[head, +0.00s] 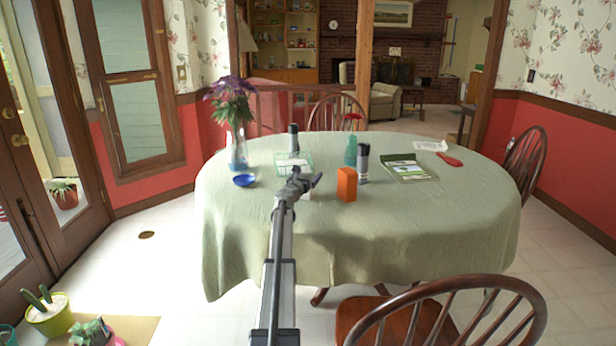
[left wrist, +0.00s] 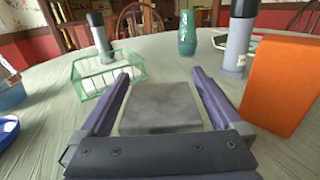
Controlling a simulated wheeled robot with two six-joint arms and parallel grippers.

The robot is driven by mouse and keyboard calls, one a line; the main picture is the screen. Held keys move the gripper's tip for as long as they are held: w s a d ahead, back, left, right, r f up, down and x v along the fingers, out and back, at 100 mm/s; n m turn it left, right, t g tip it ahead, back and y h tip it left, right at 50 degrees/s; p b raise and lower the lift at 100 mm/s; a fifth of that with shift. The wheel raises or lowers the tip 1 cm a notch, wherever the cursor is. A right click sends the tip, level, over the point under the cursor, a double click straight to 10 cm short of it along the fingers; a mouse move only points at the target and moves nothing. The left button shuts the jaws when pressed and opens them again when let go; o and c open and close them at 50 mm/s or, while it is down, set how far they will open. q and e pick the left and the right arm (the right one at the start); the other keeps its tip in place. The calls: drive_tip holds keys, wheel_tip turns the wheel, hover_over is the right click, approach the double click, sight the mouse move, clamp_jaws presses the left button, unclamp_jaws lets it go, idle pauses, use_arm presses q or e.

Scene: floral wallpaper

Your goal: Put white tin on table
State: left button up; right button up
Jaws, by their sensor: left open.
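A pale grey-white, flat-topped block, which looks like the white tin (left wrist: 160,110), sits between the two fingers of my left gripper (left wrist: 161,74) in the left wrist view. The fingers are spread, with a gap to the tin on each side. It appears to stand on the table (head: 450,215), though its base is hidden by the gripper. In the head view my left gripper (head: 304,181) is over the near middle of the table and largely hides the tin. My right gripper is not in view.
An orange box (head: 347,185) stands close right of the gripper. A green wire basket (left wrist: 88,83) is ahead-left, near a dark-topped can (left wrist: 101,38). A blue bowl (head: 244,180) is left; a spray can (head: 363,164) and teal vase (head: 351,152) are beyond. The table's right front is clear.

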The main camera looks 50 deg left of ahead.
use_arm(q)
drive_tip(key=shift+r, duration=0.2)
drive_tip(key=v, duration=1.2)
drive_tip(key=shift+f, duration=0.1)
idle(0.8)
